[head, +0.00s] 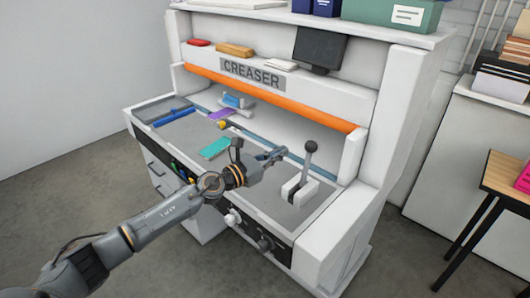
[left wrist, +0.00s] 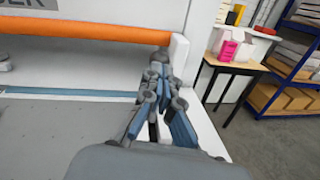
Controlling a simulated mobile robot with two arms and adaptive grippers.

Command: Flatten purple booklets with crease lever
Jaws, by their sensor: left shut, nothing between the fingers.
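The white creaser machine (head: 255,74) fills the middle of the head view, with an orange bar (head: 270,96) across it. Its lever (head: 308,160) has a dark round knob and stands upright in a white slotted base at the bed's right. My left gripper (head: 279,154) is shut and empty, just left of the lever knob; it also shows in the left wrist view (left wrist: 160,85). A purple booklet (head: 221,112) lies on the bed toward the back left. A teal booklet (head: 215,148) lies nearer the front. My right gripper is not in view.
A blue-rimmed tray (head: 160,110) is at the bed's left end. Knobs (head: 233,217) line the front panel. A wooden table (head: 505,178) stands at the right and also shows in the left wrist view (left wrist: 238,64). Blue shelving (left wrist: 290,65) is behind it.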

